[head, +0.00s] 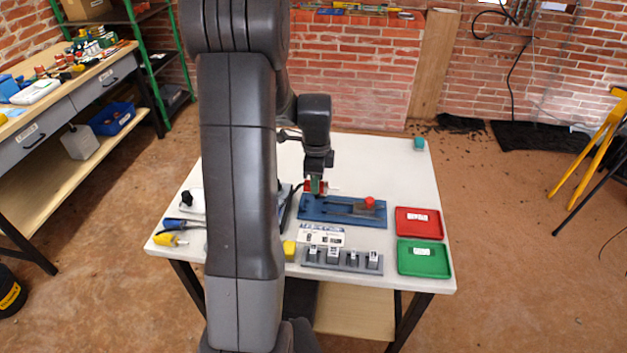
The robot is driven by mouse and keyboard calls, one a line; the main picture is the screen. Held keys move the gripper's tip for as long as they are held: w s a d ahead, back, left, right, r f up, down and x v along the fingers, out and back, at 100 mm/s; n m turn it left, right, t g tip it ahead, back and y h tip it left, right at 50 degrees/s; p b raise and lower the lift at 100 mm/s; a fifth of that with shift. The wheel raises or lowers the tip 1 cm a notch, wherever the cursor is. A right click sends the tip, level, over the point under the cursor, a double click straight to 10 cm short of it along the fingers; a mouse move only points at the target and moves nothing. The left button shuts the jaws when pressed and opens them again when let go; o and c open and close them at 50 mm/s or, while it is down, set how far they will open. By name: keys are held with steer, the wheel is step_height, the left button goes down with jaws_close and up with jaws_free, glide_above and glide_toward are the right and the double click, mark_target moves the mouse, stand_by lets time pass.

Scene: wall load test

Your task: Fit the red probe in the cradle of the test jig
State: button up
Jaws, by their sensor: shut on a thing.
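My gripper (316,184) hangs over the white table and is shut on the red probe (323,187). A thin pale tip of the probe points to the right. The probe is small in the picture and partly hidden by the jaws. The test jig (312,211) is a blue plate with a grey fixture along its middle and a red knob (369,202) at its right end. The gripper and probe show just above the jig's left back edge in the picture. I cannot tell how high they are or whether the probe touches the jig. I cannot make out the cradle clearly.
A red tray (418,223) and a green tray (424,259) stand right of the jig. My arm hides the table's left middle.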

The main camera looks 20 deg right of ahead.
steer(key=b, duration=0.3)
glide_above(315, 207)
steer(key=shift+d+f, duration=0.1)
steer(key=shift+f, duration=2.1)
steer(key=shift+d+f+b, duration=0.1)
steer(key=shift+f+b, duration=0.35)
steer(key=shift+f, duration=0.3)
stand_by(0.4)
steer(key=shift+f, duration=0.35)
stand_by(0.5)
steer(key=o, duration=1)
steer(key=shift+a, duration=0.25)
